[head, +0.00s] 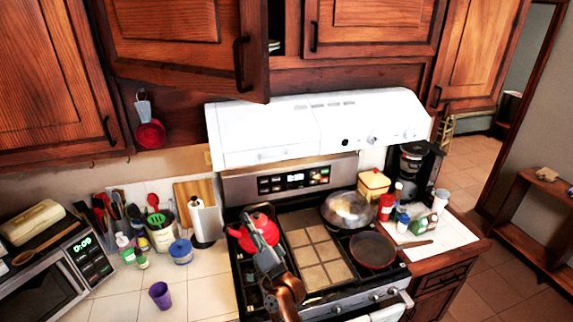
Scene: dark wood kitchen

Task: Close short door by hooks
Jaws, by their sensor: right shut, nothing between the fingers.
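A short wooden cabinet door (172,60) above the range hood stands open, swung out toward the left. Its dark handle (243,65) is near its right edge. A dark gap to its right shows part of the cabinet inside. A red measuring cup (150,136) hangs from the hooks beneath the cabinets, left of the hood. My right gripper (262,247) is shut and empty, low over the stove in front of the red kettle, well below and apart from the door. My left gripper is out of view.
The white range hood (320,130) juts out below the open door. A neighbouring short door (378,25) is closed. The stove holds a red kettle (262,228), a lidded pan (347,210) and a frying pan (372,250). A microwave (55,275) stands at lower left.

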